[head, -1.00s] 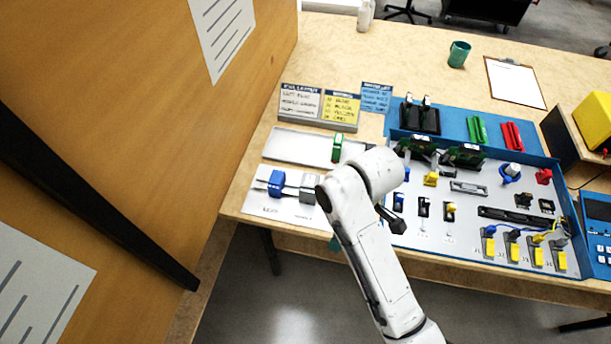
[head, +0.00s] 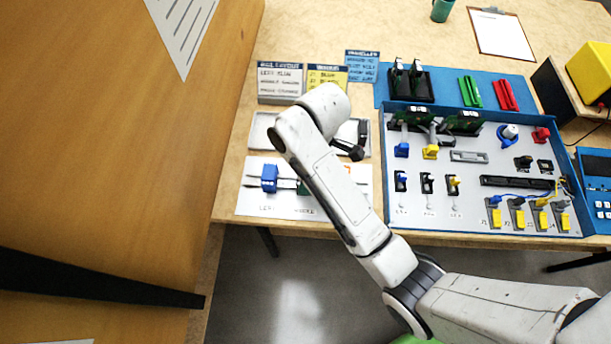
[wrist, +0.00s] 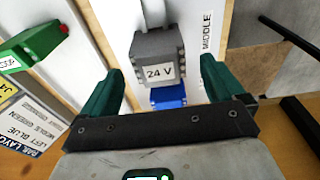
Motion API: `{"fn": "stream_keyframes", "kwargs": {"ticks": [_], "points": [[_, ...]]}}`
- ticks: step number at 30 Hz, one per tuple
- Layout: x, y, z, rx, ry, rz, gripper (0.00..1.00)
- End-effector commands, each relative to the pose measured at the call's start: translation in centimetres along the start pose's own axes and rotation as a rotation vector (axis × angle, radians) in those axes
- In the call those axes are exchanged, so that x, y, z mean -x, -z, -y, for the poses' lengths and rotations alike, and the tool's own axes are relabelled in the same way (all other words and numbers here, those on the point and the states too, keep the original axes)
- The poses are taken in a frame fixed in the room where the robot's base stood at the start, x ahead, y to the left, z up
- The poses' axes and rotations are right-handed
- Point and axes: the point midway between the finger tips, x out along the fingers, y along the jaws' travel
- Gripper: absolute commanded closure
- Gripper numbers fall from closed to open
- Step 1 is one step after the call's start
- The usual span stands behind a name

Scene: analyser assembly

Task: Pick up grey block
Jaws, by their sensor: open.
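The grey block (wrist: 158,58), labelled 24 V, shows in the wrist view between the two dark green fingers of my gripper (wrist: 162,72). The fingers are open, with a gap on each side of it. Whether they are at the block's height is hard to tell. A blue block (wrist: 168,97) shows beyond it, nearer the gripper's palm in the picture. In the head view the blue block (head: 269,177) sits on a white labelled sheet (head: 252,202), and my arm hides the grey block.
A green block (wrist: 36,46) lies at the left in the wrist view, by label cards (wrist: 32,128). In the head view a blue-rimmed panel (head: 470,215) with connectors and switches stands to the right. A brown wooden partition (head: 110,150) rises at the left.

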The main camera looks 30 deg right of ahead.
Motion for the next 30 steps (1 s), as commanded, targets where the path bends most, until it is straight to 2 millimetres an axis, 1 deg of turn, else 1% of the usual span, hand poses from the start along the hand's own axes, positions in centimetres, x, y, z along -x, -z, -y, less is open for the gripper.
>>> {"fn": "stream_keyframes", "kwargs": {"ticks": [5,12,14,18,23,30], "points": [[-1.2,-0.1,0.0,-0.001,0.002,0.002,0.04],[-4.6,-0.3,-0.1,-0.002,0.001,0.001,0.04],[-5.1,-0.3,-0.1,-0.002,0.001,0.001,0.04],[-5.7,-0.3,-0.1,-0.001,-0.001,0.0,0.04],[-5.7,-0.3,-0.1,-0.001,-0.001,0.0,0.04],[-5.6,-0.2,-0.1,-0.001,-0.001,0.0,0.26]]}}
